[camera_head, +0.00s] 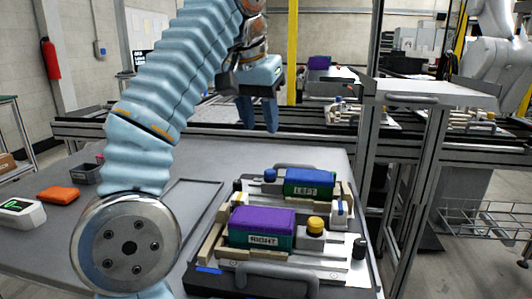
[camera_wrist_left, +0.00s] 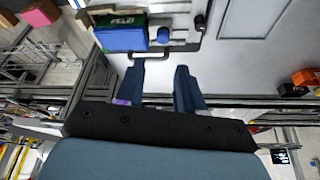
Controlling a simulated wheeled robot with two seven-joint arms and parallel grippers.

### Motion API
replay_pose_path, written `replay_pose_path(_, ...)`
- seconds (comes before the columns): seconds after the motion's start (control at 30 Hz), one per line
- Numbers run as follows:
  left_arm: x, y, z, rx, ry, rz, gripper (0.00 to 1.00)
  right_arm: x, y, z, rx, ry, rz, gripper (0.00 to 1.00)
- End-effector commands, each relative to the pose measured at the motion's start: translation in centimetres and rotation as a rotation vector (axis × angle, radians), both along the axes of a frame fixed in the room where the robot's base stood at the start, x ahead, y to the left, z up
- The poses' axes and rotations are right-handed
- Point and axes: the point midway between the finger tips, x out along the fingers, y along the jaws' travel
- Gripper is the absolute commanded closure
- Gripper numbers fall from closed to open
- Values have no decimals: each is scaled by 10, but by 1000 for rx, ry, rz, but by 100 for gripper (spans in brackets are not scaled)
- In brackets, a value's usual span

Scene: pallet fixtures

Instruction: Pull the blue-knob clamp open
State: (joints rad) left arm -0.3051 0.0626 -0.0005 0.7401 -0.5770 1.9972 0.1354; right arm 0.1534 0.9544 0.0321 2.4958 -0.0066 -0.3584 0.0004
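The blue knob (camera_head: 270,175) of a clamp stands at the left end of the block marked LEFT (camera_head: 309,190), which has a blue top and green sides. In the left wrist view the blue knob (camera_wrist_left: 163,35) shows beyond the fingertips, beside the same block (camera_wrist_left: 122,35). My left gripper (camera_head: 258,118) is raised behind the fixture plate, fingers pointing down and apart with nothing between them. Its two fingers also show in the left wrist view (camera_wrist_left: 158,75), well clear of the knob. My right gripper is out of view.
A purple-topped block marked RIGHT (camera_head: 262,222) sits on the same plate, with a yellow knob (camera_head: 316,224) beside it. A handle (camera_head: 275,272) runs along the plate's front edge. An orange box (camera_head: 58,194) and a dark bin (camera_head: 88,173) lie at left. A metal frame post (camera_head: 412,190) rises at right.

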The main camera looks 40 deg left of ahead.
Motion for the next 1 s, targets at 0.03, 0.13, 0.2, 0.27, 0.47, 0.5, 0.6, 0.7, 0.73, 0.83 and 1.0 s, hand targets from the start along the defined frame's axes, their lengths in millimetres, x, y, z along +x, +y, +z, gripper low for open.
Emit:
replay_pose_path(0.03,-3,1,2,-3,-3,4,63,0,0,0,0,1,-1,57)
replay_pose_path(0.13,-5,3,0,-4,-1,7,63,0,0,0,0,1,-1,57)
replay_pose_path(0.2,-2,4,-5,-2,0,8,63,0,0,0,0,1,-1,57)
replay_pose_path(0.27,0,5,-12,-1,1,8,63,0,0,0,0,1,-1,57)
replay_pose_path(0.47,14,7,-49,-3,3,7,63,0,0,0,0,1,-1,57)
replay_pose_path(0.5,18,8,-58,-3,3,7,63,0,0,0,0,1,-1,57)
replay_pose_path(0.6,26,10,-80,-4,3,7,63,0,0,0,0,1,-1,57)
replay_pose_path(0.7,34,12,-98,-4,2,7,63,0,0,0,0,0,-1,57)
replay_pose_path(0.73,36,12,-103,-4,2,7,63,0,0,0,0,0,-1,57)
replay_pose_path(0.83,42,13,-114,-4,0,6,63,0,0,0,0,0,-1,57)
replay_pose_path(1.0,46,14,-123,-5,-1,7,63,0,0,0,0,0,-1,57)
